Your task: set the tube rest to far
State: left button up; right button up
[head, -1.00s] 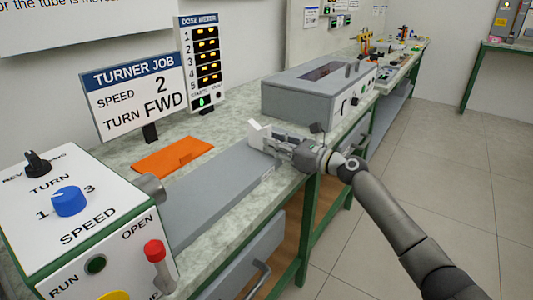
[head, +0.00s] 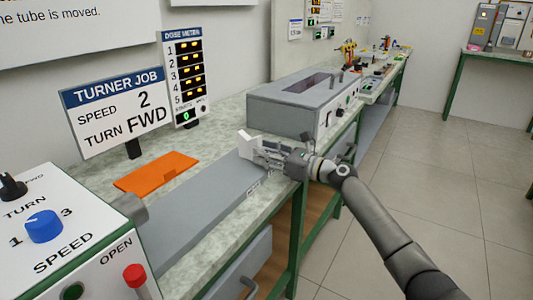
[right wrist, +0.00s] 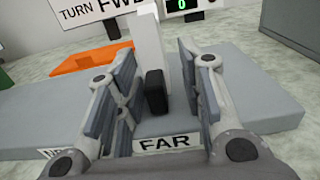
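The tube rest (head: 247,145) is a white upright block at the far end of the long grey bed (head: 185,205). In the right wrist view the tube rest (right wrist: 149,45) has a black knob (right wrist: 157,92) at its front. It stands just behind the printed FAR label (right wrist: 165,142); a partly hidden label starting "NE" (right wrist: 52,153) lies to the left. My right gripper (head: 262,152) is at the tube rest. In the right wrist view its fingers (right wrist: 158,85) are apart on either side of the knob, with gaps showing. My left gripper is out of view.
The control box (head: 60,235) with speed and turn knobs stands at the near left. An orange pad (head: 157,172) lies behind the bed. The TURNER JOB sign (head: 118,110) and dose meter (head: 184,80) stand behind. A grey machine (head: 300,105) sits beyond the bed.

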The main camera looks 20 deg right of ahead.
jog(key=v, duration=1.2)
jog(key=shift+w+d, duration=0.1)
